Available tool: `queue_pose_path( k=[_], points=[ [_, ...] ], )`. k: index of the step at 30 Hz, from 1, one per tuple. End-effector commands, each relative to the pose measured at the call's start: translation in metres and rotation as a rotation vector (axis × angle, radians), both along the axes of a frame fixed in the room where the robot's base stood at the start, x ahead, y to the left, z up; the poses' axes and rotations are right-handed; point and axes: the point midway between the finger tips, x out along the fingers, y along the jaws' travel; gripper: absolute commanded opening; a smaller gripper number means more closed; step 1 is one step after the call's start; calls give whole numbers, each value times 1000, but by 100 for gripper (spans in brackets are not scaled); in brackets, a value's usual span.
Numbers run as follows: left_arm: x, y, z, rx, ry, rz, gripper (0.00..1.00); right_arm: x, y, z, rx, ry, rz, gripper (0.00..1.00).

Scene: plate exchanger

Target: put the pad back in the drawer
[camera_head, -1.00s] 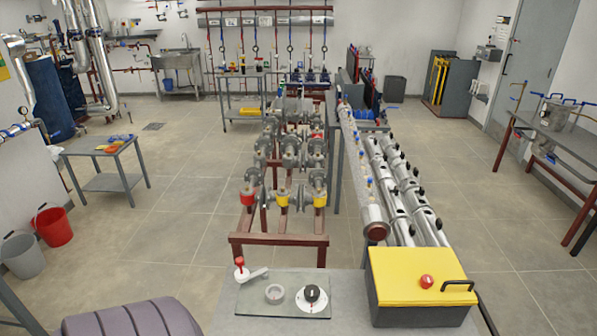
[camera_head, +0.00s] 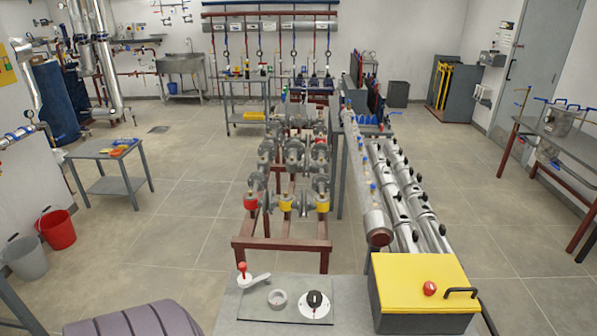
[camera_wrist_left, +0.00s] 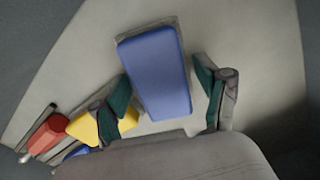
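In the left wrist view a blue rounded pad (camera_wrist_left: 157,75) lies on a pale surface (camera_wrist_left: 230,35). My left gripper (camera_wrist_left: 160,80) has its two green-lined fingers apart, one on each side of the pad. The finger on the left overlaps the pad's edge in the picture; I cannot tell whether it touches. A gap shows between the pad and the finger on the right. The pad's near end is close to the gripper's body. Neither gripper shows in the head view, and I cannot make out a drawer in either view.
A red piece (camera_wrist_left: 47,137) and a yellow piece (camera_wrist_left: 100,127) lie left of the pad.

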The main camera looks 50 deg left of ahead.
Motion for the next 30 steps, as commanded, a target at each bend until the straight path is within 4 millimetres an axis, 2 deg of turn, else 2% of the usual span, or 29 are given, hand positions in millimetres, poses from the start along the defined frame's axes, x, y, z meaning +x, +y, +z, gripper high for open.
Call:
queue_pose_path(
  k=[8,11,21,25,30],
  points=[
    [0,0,11,-2,-1,0,74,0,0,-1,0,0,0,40],
    [0,0,25,-3,-1,2,74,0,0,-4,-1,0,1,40],
    [0,0,97,-3,-1,1,74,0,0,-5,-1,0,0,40],
    [0,0,113,0,-1,0,74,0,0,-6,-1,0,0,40],
    [0,1,122,1,0,0,74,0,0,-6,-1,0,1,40]
  ],
)
